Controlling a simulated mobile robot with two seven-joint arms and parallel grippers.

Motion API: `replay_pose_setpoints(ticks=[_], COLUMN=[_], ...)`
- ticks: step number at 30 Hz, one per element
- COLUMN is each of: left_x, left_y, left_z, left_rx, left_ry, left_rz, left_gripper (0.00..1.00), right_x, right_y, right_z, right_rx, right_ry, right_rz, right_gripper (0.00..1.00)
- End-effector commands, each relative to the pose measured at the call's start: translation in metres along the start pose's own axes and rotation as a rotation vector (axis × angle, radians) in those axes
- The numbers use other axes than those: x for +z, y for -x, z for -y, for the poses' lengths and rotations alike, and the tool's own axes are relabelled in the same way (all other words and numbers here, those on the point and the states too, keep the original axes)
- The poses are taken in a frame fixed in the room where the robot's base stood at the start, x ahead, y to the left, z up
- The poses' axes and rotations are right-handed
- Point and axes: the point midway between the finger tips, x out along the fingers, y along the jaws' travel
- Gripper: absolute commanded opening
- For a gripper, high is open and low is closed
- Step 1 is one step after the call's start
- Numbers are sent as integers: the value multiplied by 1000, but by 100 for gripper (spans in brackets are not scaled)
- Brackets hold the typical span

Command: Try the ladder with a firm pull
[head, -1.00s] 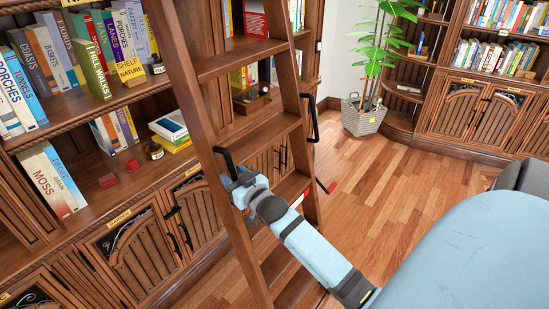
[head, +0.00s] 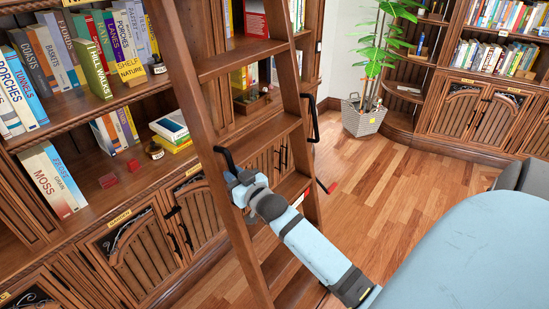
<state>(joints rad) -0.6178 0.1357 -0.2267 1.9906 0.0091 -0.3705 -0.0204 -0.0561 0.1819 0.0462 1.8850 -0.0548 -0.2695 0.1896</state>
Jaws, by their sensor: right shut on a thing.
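The wooden library ladder (head: 193,100) leans against the bookcase in the middle of the head view, with its rails and several treads showing. A black handle (head: 228,158) sits on its left rail, and another black handle (head: 312,118) is on its right rail. My right gripper (head: 235,178) is at the left rail, at the lower part of the left handle. It is shut on that handle; its fingertips are partly hidden by the wrist. My left gripper is not in view.
The bookcase (head: 110,205) with books and cupboard doors stands behind the ladder. A potted plant in a grey basket (head: 363,116) stands at the back. A second bookcase (head: 470,110) is at the right. The wooden floor (head: 400,185) between is clear.

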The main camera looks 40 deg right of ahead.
Motion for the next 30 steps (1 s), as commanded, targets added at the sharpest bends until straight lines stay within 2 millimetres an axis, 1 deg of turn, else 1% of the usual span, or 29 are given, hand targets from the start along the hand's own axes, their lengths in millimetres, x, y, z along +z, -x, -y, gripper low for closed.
replay_pose_setpoints(ticks=[1, 14, 22, 30], left_x=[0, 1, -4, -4], left_y=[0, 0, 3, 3], left_z=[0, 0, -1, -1], left_rx=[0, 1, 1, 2], left_ry=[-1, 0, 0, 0], left_rz=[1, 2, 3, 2], left_gripper=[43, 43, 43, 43], right_x=[-1, -2, -3, -3], right_y=[0, -1, -1, -1], right_z=[-2, -4, -4, -5], right_rx=[4, 7, 8, 8], right_ry=[3, 5, 6, 6], right_rz=[-1, -2, -2, -4], right_gripper=[0, 0, 0, 0])
